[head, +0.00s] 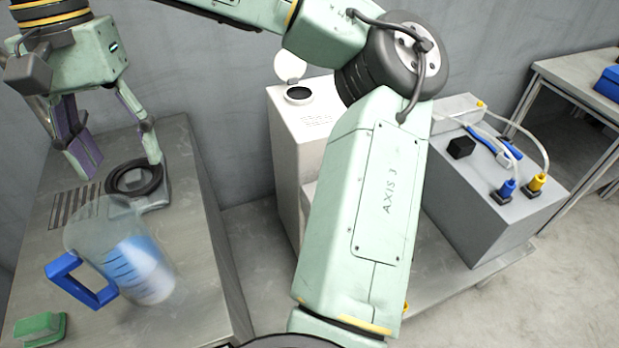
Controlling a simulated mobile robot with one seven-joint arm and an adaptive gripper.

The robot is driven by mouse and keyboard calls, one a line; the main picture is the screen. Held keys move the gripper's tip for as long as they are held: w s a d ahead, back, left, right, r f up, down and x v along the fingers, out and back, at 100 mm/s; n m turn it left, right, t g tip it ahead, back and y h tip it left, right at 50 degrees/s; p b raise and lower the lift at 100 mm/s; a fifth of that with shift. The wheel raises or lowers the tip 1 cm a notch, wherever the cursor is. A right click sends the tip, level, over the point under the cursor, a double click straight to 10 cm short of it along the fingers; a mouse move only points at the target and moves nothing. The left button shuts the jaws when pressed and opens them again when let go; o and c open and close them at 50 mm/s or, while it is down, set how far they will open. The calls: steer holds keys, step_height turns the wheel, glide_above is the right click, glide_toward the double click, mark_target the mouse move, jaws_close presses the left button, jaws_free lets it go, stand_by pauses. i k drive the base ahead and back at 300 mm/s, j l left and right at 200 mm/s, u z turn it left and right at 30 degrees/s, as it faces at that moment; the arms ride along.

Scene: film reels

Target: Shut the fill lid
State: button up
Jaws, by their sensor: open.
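The fill lid (290,66) is a round white lid. It stands raised at the back edge of a dark round fill opening (299,93) on top of a white tank (286,135). The opening is uncovered. My gripper (121,168) is open at the upper left, over the metal bench and well to the left of the lid. Its fingers point down and are spread wide, with nothing held between them. My arm passes in front of the tank's right side and hides part of it.
A grey box (485,215) with cables and plugs stands right of the tank.

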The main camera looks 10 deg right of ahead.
mark_target(288, 67)
steer(key=z, duration=0.35)
steer(key=i+l, duration=0.2)
steer(key=l, duration=0.15)
steer(key=i+l, duration=0.15)
steer(key=l, duration=0.25)
steer(key=i+l+z, duration=0.1)
steer(key=l, duration=0.25)
steer(key=i, duration=0.1)
